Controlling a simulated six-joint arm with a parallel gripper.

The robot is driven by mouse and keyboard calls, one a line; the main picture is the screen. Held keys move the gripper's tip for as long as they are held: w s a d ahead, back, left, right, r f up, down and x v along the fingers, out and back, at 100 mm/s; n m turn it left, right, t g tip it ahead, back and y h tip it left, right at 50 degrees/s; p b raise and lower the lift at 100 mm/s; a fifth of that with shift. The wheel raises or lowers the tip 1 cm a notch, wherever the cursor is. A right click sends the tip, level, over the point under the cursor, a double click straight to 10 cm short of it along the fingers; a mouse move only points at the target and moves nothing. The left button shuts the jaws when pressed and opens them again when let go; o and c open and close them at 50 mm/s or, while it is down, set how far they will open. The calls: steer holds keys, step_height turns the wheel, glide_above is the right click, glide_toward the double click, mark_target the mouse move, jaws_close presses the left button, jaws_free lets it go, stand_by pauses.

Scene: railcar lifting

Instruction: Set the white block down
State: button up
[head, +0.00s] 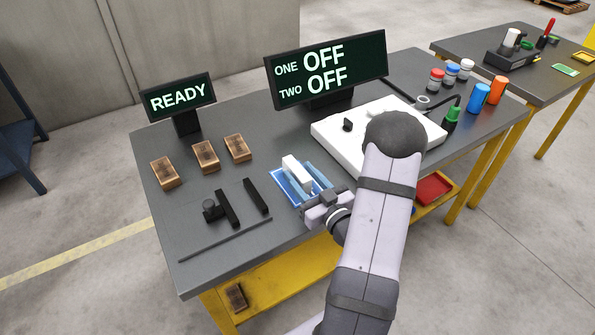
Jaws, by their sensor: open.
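The white block (295,166) is a small elongated piece at the blue pad (281,184) near the front middle of the table. Pale blue bars lie along its sides; I cannot tell whether they belong to a fixture or to my fingers. My gripper (312,187) is open, low over the front-right part of the pad, at the near end of the block. I cannot tell whether the block touches the pad. My wrist hides part of the pad's right side.
A white board (337,138) lies right of the pad, partly behind my arm. Black bars (227,208) and wooden blocks (206,157) lie left. Two displays (326,69) stand behind, reading READY and ONE OFF, TWO OFF. Bottles and cups (478,98) stand at the right.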

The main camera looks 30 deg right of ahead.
mark_target(307, 184)
steer(key=s, duration=0.2)
steer(key=s+b, duration=0.1)
steer(key=shift+s+f, duration=0.3)
steer(key=shift+o, duration=0.4)
steer(key=shift+s+a, duration=0.15)
steer(key=shift+s, duration=0.55)
steer(key=r+p, duration=0.1)
steer(key=p, duration=0.1)
steer(key=shift+w+r+p, duration=0.1)
steer(key=shift+p, duration=0.9)
steer(key=shift+w, duration=0.1)
steer(key=shift+w+p, duration=1.05)
steer(key=shift+w, duration=2.55)
